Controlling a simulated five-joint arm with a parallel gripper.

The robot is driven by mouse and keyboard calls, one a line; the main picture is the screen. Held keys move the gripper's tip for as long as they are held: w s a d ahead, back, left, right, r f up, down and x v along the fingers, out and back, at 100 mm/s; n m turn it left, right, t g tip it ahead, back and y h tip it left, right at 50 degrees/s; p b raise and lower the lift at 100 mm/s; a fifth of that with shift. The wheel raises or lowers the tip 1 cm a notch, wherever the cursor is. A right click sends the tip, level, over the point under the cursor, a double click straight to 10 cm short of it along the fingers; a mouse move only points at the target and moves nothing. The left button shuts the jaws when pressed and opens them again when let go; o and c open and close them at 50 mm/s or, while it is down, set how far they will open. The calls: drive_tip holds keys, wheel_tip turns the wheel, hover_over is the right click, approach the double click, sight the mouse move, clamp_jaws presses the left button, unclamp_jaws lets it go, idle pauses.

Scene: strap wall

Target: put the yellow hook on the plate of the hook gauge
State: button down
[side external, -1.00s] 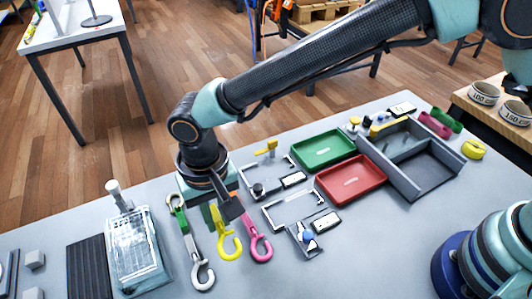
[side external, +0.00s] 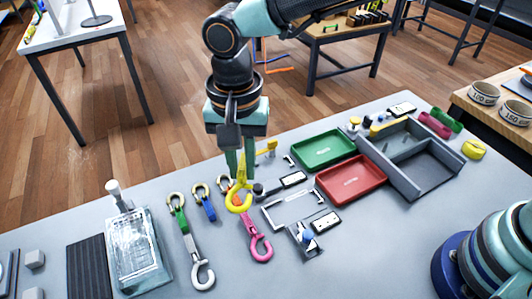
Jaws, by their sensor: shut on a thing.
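The yellow hook (side external: 239,199) hangs from my gripper (side external: 240,168), which points down with its green fingers shut on the hook's upper part. The hook's curved end is low, in front of the upper end of the pink hook (side external: 259,244); I cannot tell whether it touches anything. I cannot tell for sure which item is the hook gauge. One candidate is a grey plate with a blue part (side external: 306,238), to the right of the pink hook. Light C-shaped frames with small dark parts lie just behind it.
A green tray (side external: 323,149), a red tray (side external: 351,179) and a grey divided bin (side external: 394,177) stand to the right.

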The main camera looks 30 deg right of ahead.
sight(300, 205)
drive_tip(key=s+d+f+m, duration=0.1)
drive_tip(key=d+f+m, duration=0.7)
drive_tip(key=d+m, duration=0.4)
drive_tip(key=shift+s+f, duration=0.15)
drive_tip(key=shift+f, duration=2.9)
drive_tip(key=shift+f, duration=0.2)
drive_tip(key=shift+c, duration=1.7)
unclamp_jaws()
